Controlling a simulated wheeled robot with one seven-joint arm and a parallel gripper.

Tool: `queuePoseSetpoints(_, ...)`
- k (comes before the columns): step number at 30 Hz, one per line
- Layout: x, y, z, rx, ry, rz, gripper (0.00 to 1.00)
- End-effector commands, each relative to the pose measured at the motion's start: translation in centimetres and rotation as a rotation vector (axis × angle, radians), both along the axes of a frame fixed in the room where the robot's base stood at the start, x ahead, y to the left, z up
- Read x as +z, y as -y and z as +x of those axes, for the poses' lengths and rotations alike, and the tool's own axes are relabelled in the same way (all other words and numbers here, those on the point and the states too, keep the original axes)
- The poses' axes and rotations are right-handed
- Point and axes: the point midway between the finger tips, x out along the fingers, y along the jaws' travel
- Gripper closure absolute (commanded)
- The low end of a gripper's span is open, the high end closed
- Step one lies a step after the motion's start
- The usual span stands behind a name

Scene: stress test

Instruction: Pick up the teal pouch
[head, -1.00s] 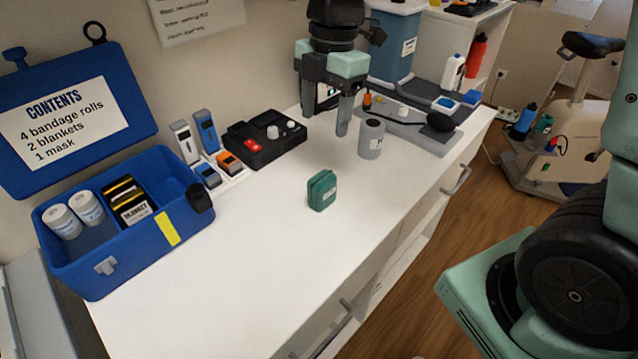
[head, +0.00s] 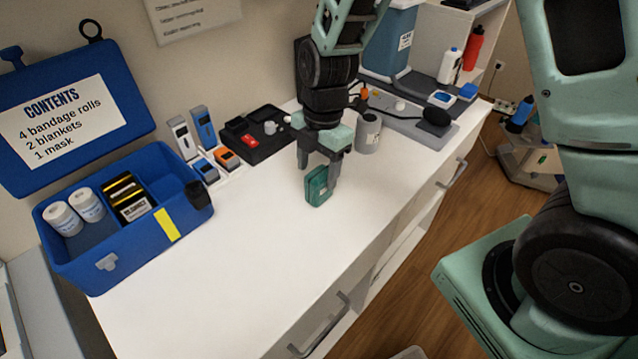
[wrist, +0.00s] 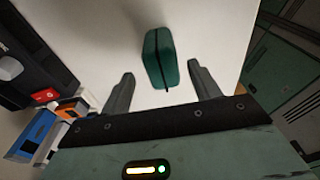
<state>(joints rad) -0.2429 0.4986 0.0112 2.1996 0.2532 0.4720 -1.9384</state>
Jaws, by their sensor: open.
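The teal pouch (head: 317,187) stands on the white counter in the head view, near the middle of its bare surface. It also shows in the wrist view (wrist: 161,58), with a dark zip line along it. My gripper (head: 319,172) is open and hangs just above and behind the pouch in the head view. In the wrist view my gripper's two fingers (wrist: 161,82) are spread on either side of the pouch's near end, with gaps to both. I cannot tell how far the fingertips are above the counter.
A blue kit box (head: 110,255) with rolls and black packs stands at the left. A black tray (head: 262,150), small devices (head: 205,130) and a grey canister (head: 368,134) stand behind the pouch. The counter (head: 235,270) in front is clear.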

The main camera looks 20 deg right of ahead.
Motion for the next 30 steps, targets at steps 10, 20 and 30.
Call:
queuePoseSetpoints(10,-4.1,0.0,-0.5,0.0,-0.003,-0.001,0.38)
queuePoseSetpoints(20,-4.2,0.0,-0.4,0.0,-0.001,0.0,0.63)
queuePoseSetpoints(30,-4.1,0.0,-0.4,0.0,-0.001,0.0,0.92)
